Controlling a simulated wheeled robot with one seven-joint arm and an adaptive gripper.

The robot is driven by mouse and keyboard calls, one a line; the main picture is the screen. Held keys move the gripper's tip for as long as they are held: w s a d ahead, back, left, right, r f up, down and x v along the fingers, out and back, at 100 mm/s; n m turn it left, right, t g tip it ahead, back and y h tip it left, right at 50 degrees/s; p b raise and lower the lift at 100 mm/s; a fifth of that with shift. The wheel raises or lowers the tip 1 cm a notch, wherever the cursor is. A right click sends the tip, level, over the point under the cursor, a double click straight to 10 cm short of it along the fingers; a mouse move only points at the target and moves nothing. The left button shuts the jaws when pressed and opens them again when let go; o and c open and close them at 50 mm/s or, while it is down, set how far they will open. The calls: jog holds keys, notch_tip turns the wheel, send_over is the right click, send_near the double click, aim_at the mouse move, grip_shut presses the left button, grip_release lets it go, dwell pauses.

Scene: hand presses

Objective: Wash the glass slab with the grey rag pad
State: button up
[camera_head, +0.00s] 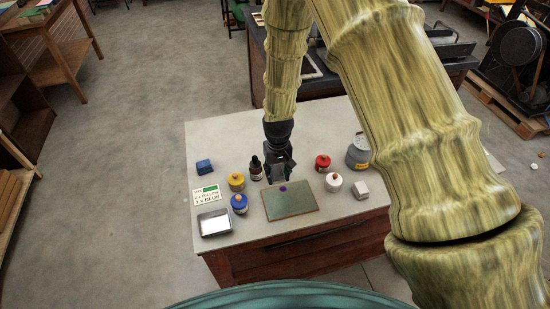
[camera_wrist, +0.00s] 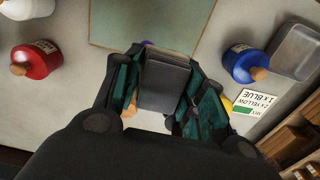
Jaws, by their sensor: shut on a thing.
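The glass slab (camera_head: 298,208) is a greenish rectangle near the front of the table, with a small purple spot at its far edge. Its edge also shows at the top of the wrist view (camera_wrist: 115,30). My gripper (camera_head: 280,170) is just beyond the slab's far edge. It is shut on a dark grey block-shaped pad (camera_wrist: 165,82), which looks like the grey rag pad. The pad's lower end is close to the purple spot (camera_wrist: 147,43); I cannot tell whether it touches the slab. My fingers cover the pad's sides.
Yellow (camera_head: 236,182) and blue (camera_head: 239,204) jars, a dark bottle (camera_head: 256,168), a blue block (camera_head: 204,167), a sign (camera_head: 205,195) and a metal tray (camera_head: 215,223) stand left. Red (camera_head: 323,163) and white (camera_head: 333,182) jars, a pale block (camera_head: 361,190) and a grey can (camera_head: 358,152) stand right.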

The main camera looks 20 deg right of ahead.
aim_at(278, 190)
jog(key=shift+w+f, duration=0.1)
jog(key=shift+f, duration=0.05)
jog(key=shift+d+f+b, duration=0.1)
jog(key=shift+f+b, duration=0.65)
jog(key=shift+f, duration=0.05)
jog(key=shift+f+b, duration=0.45)
jog(key=shift+f, duration=0.4)
jog(key=shift+f+b, duration=1.15)
jog(key=shift+f, duration=0.75)
jog(key=shift+d, duration=0.15)
jog(key=shift+c, duration=0.3)
jog(key=d, duration=0.3)
jog(key=shift+d+r, duration=0.1)
jog(key=shift+d, duration=0.3)
jog(key=shift+a+f, duration=0.2)
jog(key=shift+a, duration=1.8)
jog(key=shift+a+r+p, duration=0.15)
jog(key=shift+r+p, duration=0.05)
jog(key=shift+p, duration=0.1)
jog(key=shift+r+p, duration=0.3)
jog(key=shift+r, duration=0.6)
jog(key=shift+r+p, duration=1.7)
jog(key=shift+r, duration=1.15)
